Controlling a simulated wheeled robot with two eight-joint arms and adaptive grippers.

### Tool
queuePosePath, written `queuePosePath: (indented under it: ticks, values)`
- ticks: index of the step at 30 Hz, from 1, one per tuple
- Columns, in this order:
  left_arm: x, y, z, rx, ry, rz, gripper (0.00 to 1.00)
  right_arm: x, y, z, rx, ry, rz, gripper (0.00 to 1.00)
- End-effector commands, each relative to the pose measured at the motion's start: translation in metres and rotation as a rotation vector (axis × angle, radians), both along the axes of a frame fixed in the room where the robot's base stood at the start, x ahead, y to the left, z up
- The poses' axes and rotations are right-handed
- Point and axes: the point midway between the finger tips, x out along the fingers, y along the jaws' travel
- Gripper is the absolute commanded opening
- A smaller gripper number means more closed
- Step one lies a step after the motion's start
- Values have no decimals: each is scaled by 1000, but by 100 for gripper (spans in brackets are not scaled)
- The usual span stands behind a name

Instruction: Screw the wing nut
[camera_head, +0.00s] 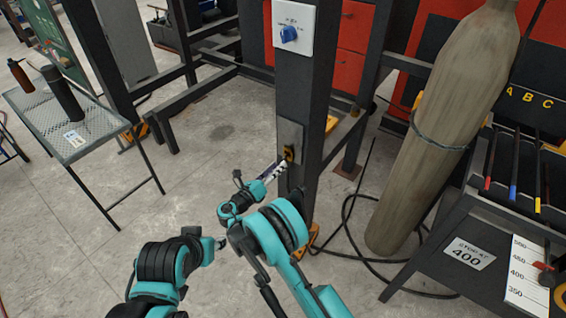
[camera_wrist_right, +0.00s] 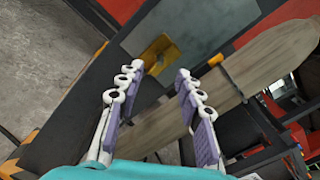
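The wing nut (camera_head: 289,153) is a small yellow piece on a grey plate on the dark upright post. It shows larger in the right wrist view (camera_wrist_right: 160,54), near the plate's lower edge. My right gripper (camera_head: 279,169) is close to the post, just below and left of the wing nut. In the wrist view my right gripper (camera_wrist_right: 160,70) has its two fingers apart with nothing between them. The wing nut lies just beyond the fingertips, and I see no clear contact.
A white panel with a blue knob (camera_head: 289,34) is higher on the post (camera_head: 303,100). A large gas cylinder (camera_head: 445,130) and black hose (camera_head: 350,220) are to the right. A mesh table (camera_head: 100,130) with bottles is at the left. Open floor (camera_head: 60,220) lies between.

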Motion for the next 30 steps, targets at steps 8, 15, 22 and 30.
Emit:
queuePosePath:
  ticks: [8, 15, 22, 30]
  values:
    - [0, 0, -14, 0, 0, 0, 40, 33, -24, -2, 3, 0, -1, 36]
    - [0, 0, -15, 0, 0, 0, 40, 38, -28, 0, 3, -1, 0, 36]
    - [0, 0, -15, 0, 0, 0, 40, 38, -28, 0, 3, -1, 0, 10]
    - [0, 0, -15, 0, 0, 0, 40, 38, -28, 0, 5, -1, 0, 0]
